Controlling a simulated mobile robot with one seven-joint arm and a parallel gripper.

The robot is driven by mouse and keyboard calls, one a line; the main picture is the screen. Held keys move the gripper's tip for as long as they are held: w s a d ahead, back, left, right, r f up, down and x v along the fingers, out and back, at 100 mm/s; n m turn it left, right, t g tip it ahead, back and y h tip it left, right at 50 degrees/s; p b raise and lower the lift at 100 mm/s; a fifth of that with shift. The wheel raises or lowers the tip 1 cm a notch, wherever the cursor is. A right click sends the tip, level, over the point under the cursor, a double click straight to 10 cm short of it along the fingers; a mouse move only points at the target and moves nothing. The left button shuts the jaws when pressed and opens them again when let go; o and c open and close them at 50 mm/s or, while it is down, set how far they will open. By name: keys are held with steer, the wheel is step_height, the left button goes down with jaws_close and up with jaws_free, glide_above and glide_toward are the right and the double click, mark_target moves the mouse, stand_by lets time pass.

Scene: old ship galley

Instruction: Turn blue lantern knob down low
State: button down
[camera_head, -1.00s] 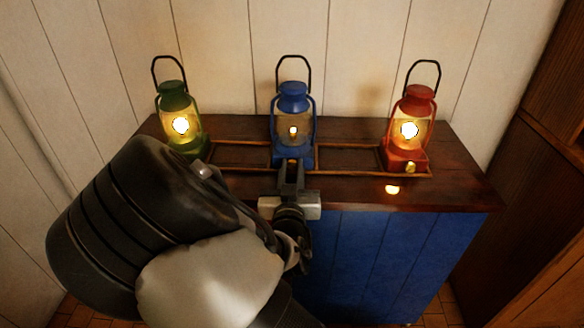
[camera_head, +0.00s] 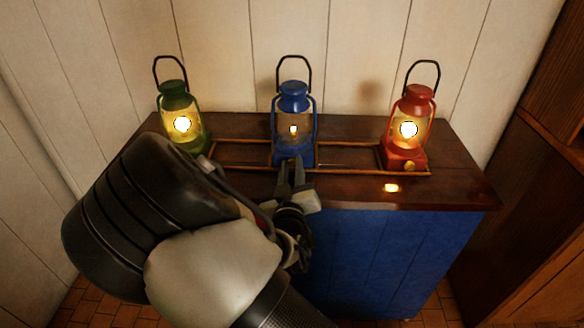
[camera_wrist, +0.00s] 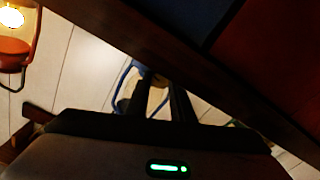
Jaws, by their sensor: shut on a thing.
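The blue lantern (camera_head: 293,103) stands upright at the middle of the counter, with a small, dim flame in its glass. My gripper (camera_head: 292,163) reaches its base from the front, with the fingers close together and tilted. The fingertips are shut on the lantern's knob, which they hide. In the wrist view, my gripper (camera_wrist: 160,82) points at the blue lantern (camera_wrist: 128,78), whose blue frame shows beside the fingers. The wrist view is tilted and dark.
A brightly lit green lantern (camera_head: 173,90) stands at left and a brightly lit red lantern (camera_head: 404,161) at right, with a brass knob (camera_head: 409,167). A low wooden rail (camera_head: 345,171) runs along the counter (camera_head: 450,185). A pale wall (camera_head: 350,45) stands close behind.

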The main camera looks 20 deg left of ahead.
steer(key=c, duration=1.5)
jaws_free()
steer(key=shift+c, duration=0.2)
steer(key=shift+s, duration=0.1)
steer(key=p+v, duration=0.4)
steer(key=v, duration=1.3)
steer(key=shift+s, duration=0.15)
steer(key=shift+f, duration=0.1)
